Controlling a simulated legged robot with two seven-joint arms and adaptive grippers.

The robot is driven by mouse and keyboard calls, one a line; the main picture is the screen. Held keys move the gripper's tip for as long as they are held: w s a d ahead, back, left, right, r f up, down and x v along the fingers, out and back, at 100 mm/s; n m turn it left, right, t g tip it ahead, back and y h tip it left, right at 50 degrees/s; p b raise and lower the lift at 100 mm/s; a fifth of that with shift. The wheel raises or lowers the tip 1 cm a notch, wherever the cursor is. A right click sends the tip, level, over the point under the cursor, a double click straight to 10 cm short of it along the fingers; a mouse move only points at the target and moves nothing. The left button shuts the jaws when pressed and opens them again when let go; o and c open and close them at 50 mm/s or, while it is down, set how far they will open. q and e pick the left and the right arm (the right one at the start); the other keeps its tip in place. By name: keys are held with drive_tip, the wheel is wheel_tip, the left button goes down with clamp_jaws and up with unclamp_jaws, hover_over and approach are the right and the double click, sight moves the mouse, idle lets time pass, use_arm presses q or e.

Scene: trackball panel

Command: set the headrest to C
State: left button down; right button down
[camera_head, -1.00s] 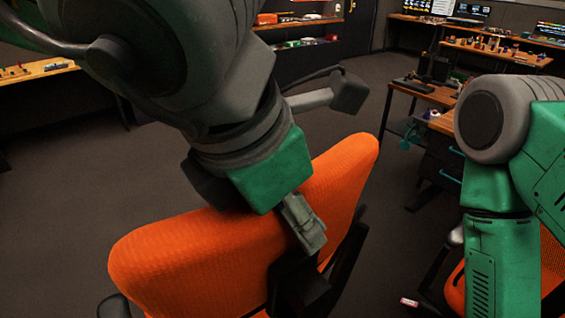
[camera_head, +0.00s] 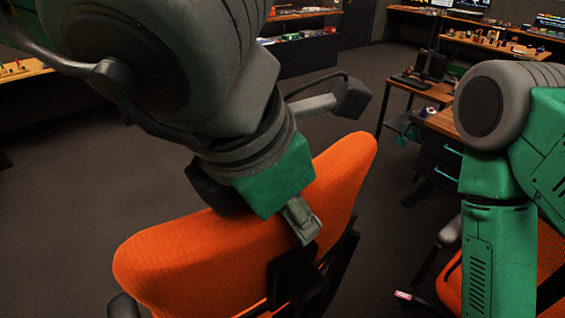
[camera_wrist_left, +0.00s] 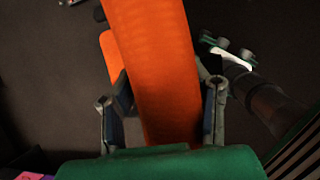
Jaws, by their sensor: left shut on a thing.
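The orange padded headrest or chair top (camera_head: 190,262) spans the lower middle of the head view, slanting up to the right. It also runs between the fingers in the left wrist view (camera_wrist_left: 155,60). My left gripper (camera_wrist_left: 160,115) reaches down over its upper edge and is shut on it, one finger on each side. In the head view one finger (camera_head: 302,220) shows on the near face, and the other is hidden. I see no letter C or setting marks. My right arm (camera_head: 497,240) hangs at the right, its gripper out of view.
A second orange chair (camera_head: 455,285) stands at the lower right, partly behind my right arm. A desk with drawers (camera_head: 440,150) is beyond. The grey floor (camera_head: 70,200) at the left is clear.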

use_arm(q)
drive_tip(key=shift+d+r+p, duration=0.1)
drive_tip(key=shift+r+p, duration=0.25)
drive_tip(key=shift+r, duration=0.5)
drive_tip(key=c, duration=0.8)
unclamp_jaws()
drive_tip(key=shift+f, duration=0.15)
drive_tip(key=shift+c, duration=0.2)
drive_tip(key=v, duration=1.1)
drive_tip(key=shift+r, duration=0.4)
